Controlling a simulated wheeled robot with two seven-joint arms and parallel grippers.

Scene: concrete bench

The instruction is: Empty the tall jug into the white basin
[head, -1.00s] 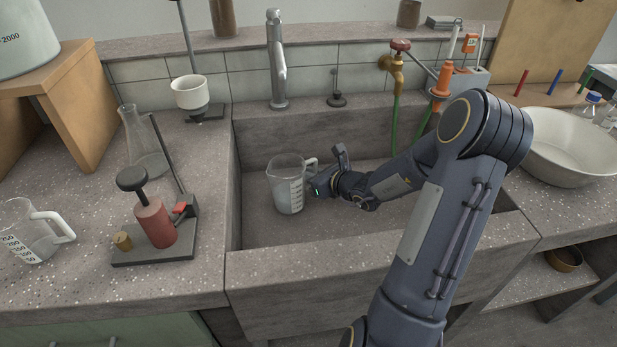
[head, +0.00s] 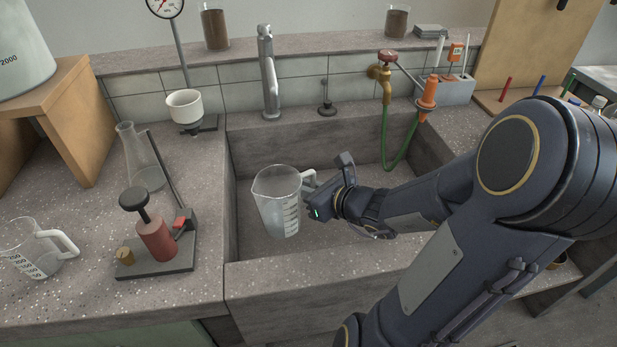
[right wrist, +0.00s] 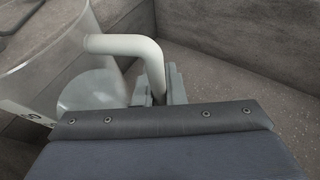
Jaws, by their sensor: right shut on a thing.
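The tall clear jug (head: 277,208) with measuring marks is upright over the stone sink, its white handle toward my right gripper (head: 313,196). My right gripper is shut on that handle. In the right wrist view the pale handle (right wrist: 128,45) passes between the fingers (right wrist: 160,86), with the jug wall (right wrist: 60,60) at left. The jug looks pale inside, but I cannot tell the liquid level. The white basin is hidden behind my right arm at the right. My left gripper is not in view.
The sink's front wall (head: 330,275) and tap (head: 268,75) bound the jug's space. Another jug (head: 30,250), a flask (head: 140,160) and a red device (head: 155,238) stand on the left bench. A green hose (head: 400,150) hangs at the sink's back right.

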